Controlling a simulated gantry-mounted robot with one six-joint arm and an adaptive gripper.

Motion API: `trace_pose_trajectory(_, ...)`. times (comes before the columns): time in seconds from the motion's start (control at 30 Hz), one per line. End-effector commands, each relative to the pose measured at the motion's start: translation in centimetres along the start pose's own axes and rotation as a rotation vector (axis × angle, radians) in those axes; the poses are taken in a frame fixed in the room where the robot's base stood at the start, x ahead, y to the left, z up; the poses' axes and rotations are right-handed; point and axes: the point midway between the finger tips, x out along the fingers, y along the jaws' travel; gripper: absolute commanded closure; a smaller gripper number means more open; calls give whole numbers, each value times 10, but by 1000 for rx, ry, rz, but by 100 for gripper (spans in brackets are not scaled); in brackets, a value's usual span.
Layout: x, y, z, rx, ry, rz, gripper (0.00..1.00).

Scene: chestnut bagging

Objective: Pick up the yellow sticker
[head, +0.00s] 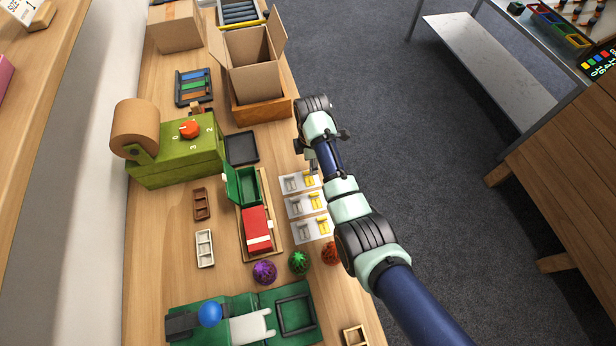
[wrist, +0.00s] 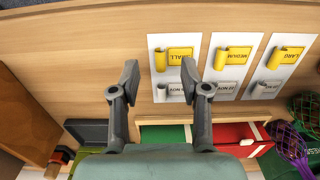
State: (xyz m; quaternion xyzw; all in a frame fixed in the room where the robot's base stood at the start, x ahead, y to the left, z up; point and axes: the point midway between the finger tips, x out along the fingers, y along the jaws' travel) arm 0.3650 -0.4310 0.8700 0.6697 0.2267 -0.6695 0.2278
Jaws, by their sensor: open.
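Three white cards lie in a row on the wooden table, each with a yellow sticker and a grey-white one. In the wrist view the yellow stickers read SMALL (wrist: 181,54), MEDIUM (wrist: 235,55) and what looks like LARGE (wrist: 285,56); each has a curled-up end. The yellow stickers also show in the head view: far (head: 310,177), middle (head: 315,200) and near (head: 323,224). My gripper (wrist: 160,76) is open and empty. In the wrist view its fingertips frame the SMALL card, with the sticker's curled end between them. The height above the card is unclear.
A green and red box (head: 257,222) sits in a wooden tray beside the cards. Purple (head: 264,272), green (head: 299,262) and orange-red net bags lie at the near end. A black tray (head: 241,148) and an open cardboard box (head: 252,80) stand farther back.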

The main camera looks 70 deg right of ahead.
Motion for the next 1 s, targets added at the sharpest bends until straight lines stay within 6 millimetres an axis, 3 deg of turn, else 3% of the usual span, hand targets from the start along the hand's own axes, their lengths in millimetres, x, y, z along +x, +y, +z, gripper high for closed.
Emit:
trace_pose_trajectory(0.1,28,-2,1,0,0,-4,54)
trace_pose_trajectory(0.2,40,-1,1,0,0,-3,54)
trace_pose_trajectory(0.4,39,-1,1,0,0,-1,54)
trace_pose_trajectory(0.67,39,-1,1,0,0,-1,94)
trace_pose_trajectory(1.0,38,-1,1,0,0,-1,94)
